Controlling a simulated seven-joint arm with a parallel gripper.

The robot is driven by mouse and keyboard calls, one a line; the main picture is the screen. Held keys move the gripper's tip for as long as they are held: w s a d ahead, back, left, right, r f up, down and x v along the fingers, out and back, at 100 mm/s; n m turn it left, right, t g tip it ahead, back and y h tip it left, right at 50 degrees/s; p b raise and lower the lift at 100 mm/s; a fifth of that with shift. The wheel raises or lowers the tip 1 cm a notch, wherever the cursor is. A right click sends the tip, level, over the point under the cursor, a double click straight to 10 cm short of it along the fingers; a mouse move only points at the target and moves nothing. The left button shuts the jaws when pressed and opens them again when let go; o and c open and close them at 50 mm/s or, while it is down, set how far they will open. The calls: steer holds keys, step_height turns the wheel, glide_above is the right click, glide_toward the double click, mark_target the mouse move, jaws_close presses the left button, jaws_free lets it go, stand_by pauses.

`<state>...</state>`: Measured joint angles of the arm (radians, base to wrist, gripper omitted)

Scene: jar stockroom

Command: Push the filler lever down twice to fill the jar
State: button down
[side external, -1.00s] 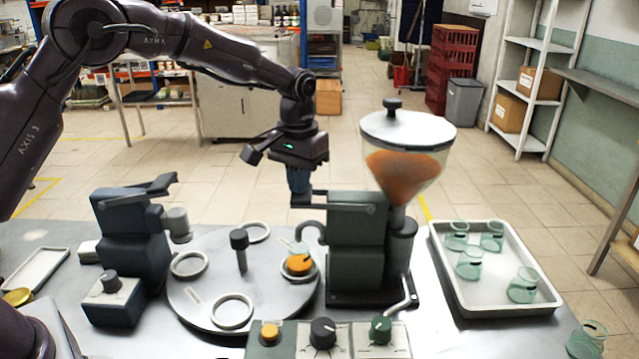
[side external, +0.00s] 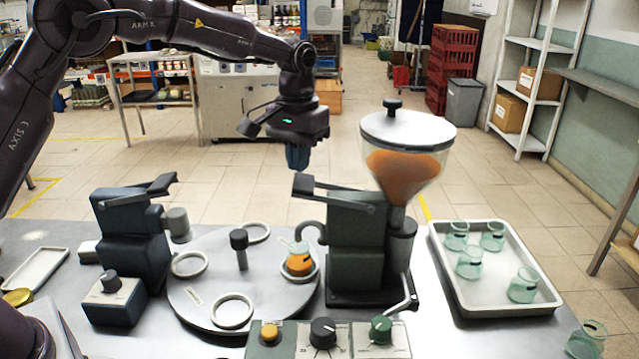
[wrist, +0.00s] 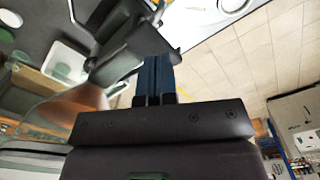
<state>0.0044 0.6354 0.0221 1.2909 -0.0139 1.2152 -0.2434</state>
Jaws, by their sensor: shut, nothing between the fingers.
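The filler (side external: 355,245) is a dark green machine with a glass hopper (side external: 402,172) of orange powder on top. Its dark lever (side external: 308,186) tilts up, its free end toward the left. My gripper (side external: 297,168) is shut and empty, with blue fingers pointing down just above the lever's free end, a small gap between them. In the wrist view the shut fingers (wrist: 157,72) appear beside the lever (wrist: 125,62). The jar (side external: 299,262), clear with orange filling inside, sits in a ring on the turntable (side external: 205,300), left of the filler.
A second dark blue machine (side external: 130,240) with its own lever stands at the left. A white tray (side external: 490,305) with several empty green jars is at the right. A control panel (side external: 330,340) with knobs is in front. A short black post (side external: 240,250) rises from the turntable's middle.

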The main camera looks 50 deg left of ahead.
steer(key=shift+r, duration=0.1)
stand_by(0.4)
steer(key=shift+r, duration=2.4)
steer(key=shift+s+f+m, duration=0.2)
steer(key=shift+s+f, duration=0.1)
steer(key=shift+f, duration=0.25)
steer(key=shift+s+f+m, duration=0.2)
steer(key=shift+s+f, duration=0.05)
steer(key=shift+f, duration=0.3)
steer(key=s+r+m+t, duration=0.1)
steer(key=s+r+t, duration=0.1)
steer(key=s, duration=1.2)
steer(key=s+r+m+t, duration=0.1)
steer(key=s+r+t, duration=0.2)
steer(key=s, duration=1.1)
steer(key=shift+s+d+r+t, duration=0.2)
steer(key=shift+d+r+t, duration=0.1)
steer(key=shift+r, duration=0.1)
